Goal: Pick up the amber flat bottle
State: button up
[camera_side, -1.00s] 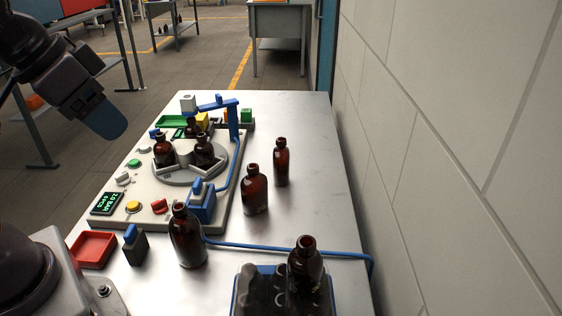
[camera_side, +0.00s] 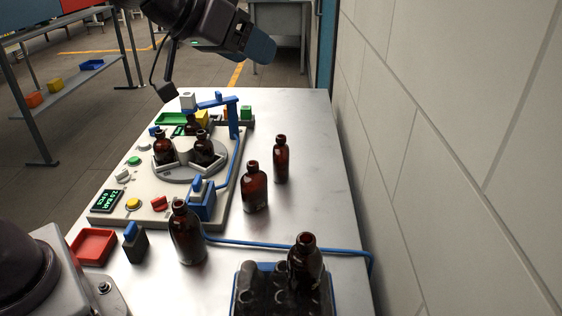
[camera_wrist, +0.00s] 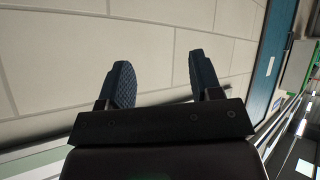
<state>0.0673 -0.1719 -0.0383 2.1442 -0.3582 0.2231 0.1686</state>
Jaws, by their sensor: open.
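Several amber bottles with dark necks stand upright in the side view. The broad-shouldered one (camera_side: 254,188) near the table's middle looks like the flat bottle, though its depth is hard to judge. A slim bottle (camera_side: 281,160) stands just behind it to the right, and a larger one (camera_side: 187,238) stands in front to the left. My gripper (camera_side: 262,48) is high above the table's far end, well clear of all bottles. In the wrist view my gripper (camera_wrist: 158,78) has its two blue pads apart with nothing between them; only wall and background show there.
A white machine (camera_side: 120,205) with a turntable (camera_side: 185,178) holding bottles fills the table's left. A dark rack (camera_side: 262,290) at the front has a bottle (camera_side: 304,265) at its right. A blue hose (camera_side: 270,246) crosses the table. A wall (camera_side: 450,150) bounds the right.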

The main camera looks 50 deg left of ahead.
aim_at(280, 135)
jog(key=w+d+f+n+t+y, duration=0.1)
jog(key=w+f+n+t+y, duration=0.15)
jog(key=w, duration=1.15)
jog(key=w+a+f+n+t+y, duration=0.1)
jog(key=w+f+n+t+y, duration=0.1)
jog(key=w+f+n+y, duration=0.5)
jog(key=s+a+f+n+g+y, duration=0.1)
jog(key=s+a+f+g+y, duration=0.15)
jog(key=f, duration=0.45)
jog(key=s+a+f+g+y, duration=0.1)
jog(key=f+g+y, duration=0.15)
jog(key=f, duration=0.35)
jog(key=s+a+f+n+g+y, duration=0.1)
jog(key=s+a+f+y, duration=0.15)
jog(key=f, duration=0.45)
jog(key=x, duration=0.6)
jog(key=shift+w+a+r, duration=0.1)
jog(key=shift+w, duration=0.25)
jog(key=shift+s+x, duration=0.15)
jog(key=shift+x, duration=1.2)
jog(key=shift+s+x, duration=0.1)
jog(key=shift+x, duration=1.3)
jog(key=shift+a, duration=0.1)
jog(key=shift+c, duration=0.4)
grip_shut()
